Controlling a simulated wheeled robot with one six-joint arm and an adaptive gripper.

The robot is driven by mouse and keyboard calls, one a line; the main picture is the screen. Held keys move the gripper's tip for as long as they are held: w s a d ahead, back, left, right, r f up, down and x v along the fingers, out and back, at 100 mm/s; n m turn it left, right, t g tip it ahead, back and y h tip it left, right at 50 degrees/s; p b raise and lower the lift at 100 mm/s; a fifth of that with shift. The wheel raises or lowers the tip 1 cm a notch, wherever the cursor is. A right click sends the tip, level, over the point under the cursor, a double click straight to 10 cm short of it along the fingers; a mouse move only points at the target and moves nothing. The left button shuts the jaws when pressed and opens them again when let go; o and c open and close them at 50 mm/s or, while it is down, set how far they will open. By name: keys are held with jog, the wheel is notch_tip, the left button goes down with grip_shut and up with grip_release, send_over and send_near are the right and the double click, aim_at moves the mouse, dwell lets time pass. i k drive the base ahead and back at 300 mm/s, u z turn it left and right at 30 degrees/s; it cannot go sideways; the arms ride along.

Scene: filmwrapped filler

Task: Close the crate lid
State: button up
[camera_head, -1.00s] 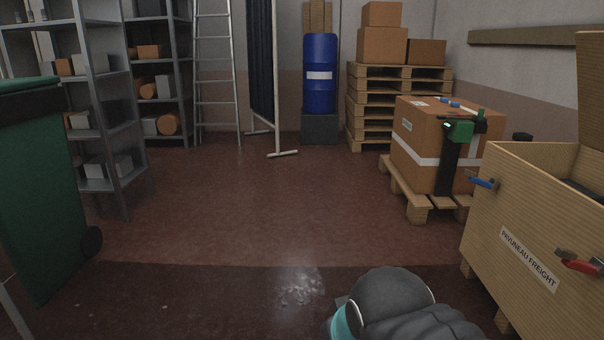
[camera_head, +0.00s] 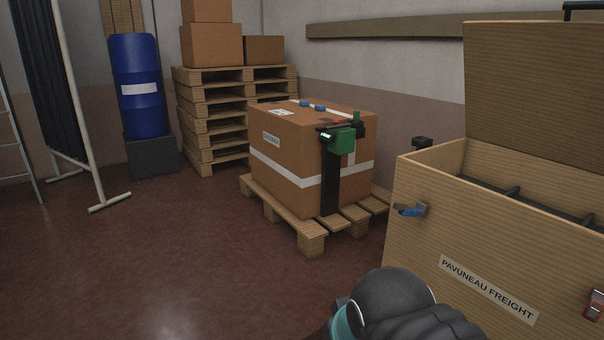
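The wooden crate (camera_head: 420,240) stands at the right of the view, with a "PAVUNEAU FREIGHT" label on its front. Its lid (camera_head: 530,90) stands open, upright along the back edge, with a dark handle at its top right. A blue-handled latch (camera_head: 411,210) is on the front left of the crate, and a red-handled latch (camera_head: 595,304) is at the right edge. Dark dividers show inside the crate. Part of my own arm shows at the bottom centre, in front of the crate's lower left. My gripper is not in view.
A taped cardboard box (camera_head: 290,155) sits on a low pallet (camera_head: 312,238) left of the crate, with a green device (camera_head: 340,140) on it. Stacked pallets (camera_head: 213,120), a blue barrel (camera_head: 137,95) and a screen stand (camera_head: 85,110) are behind. The floor at left is clear.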

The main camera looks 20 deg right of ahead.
aim_at(536, 87)
jog(key=z, duration=0.95)
jog(key=i, duration=0.9)
jog(key=z, duration=1.05)
